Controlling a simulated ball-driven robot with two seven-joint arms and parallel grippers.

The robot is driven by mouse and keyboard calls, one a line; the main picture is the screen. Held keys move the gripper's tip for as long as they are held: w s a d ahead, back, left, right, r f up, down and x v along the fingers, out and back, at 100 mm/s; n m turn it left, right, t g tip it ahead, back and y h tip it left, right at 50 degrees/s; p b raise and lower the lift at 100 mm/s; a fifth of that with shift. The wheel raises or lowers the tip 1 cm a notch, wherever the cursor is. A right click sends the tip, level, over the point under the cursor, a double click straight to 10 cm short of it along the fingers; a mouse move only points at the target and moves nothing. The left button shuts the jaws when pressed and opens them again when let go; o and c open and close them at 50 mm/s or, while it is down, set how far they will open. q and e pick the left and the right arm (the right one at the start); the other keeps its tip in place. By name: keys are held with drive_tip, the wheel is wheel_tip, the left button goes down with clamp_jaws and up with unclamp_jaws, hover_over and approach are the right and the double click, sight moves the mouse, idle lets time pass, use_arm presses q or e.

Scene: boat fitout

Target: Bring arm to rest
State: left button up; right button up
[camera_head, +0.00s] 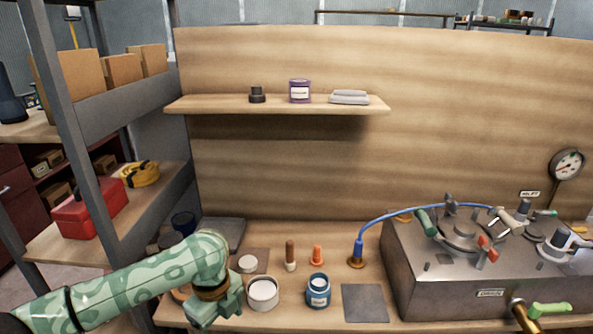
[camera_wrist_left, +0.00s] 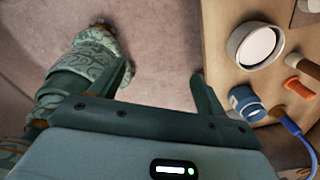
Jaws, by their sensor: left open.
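My left arm comes in from the left in the head view, a pale green patterned arm. My right gripper is not in view.
The blue jar (camera_head: 318,291), an orange piece (camera_head: 317,255) and a brown-handled tool (camera_head: 290,255) stand on the bench. A metal unit (camera_head: 455,282) with valves and a blue hose (camera_head: 400,213) fills the right. A shelf rack (camera_head: 85,110) stands left. Open floor (camera_wrist_left: 155,35) lies beside the bench.

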use_arm(q)
wheel_tip(320, 180, down, 18)
drive_tip(key=s+n+t+h, duration=0.1)
drive_tip(key=s+n+h, duration=0.1)
drive_tip(key=n, duration=0.7)
drive_tip(key=s+a+f+n, duration=0.4)
drive_tip(key=s+f+n, duration=0.2)
drive_tip(key=s+f, duration=0.7)
drive_tip(key=s+a+f+n, duration=0.2)
drive_tip(key=s+f, duration=0.2)
drive_tip(key=s, duration=0.8)
drive_tip(key=s+a+f+n+y, duration=0.1)
drive_tip(key=s+f, duration=0.3)
drive_tip(key=s, duration=0.8)
drive_tip(key=s+a+f+n+g+y, duration=0.1)
drive_tip(key=s+f, duration=0.3)
drive_tip(key=s, duration=0.9)
drive_tip(key=shift+a+f+n, duration=0.15)
drive_tip(key=shift+a+n, duration=0.7)
drive_tip(key=shift+n, duration=0.05)
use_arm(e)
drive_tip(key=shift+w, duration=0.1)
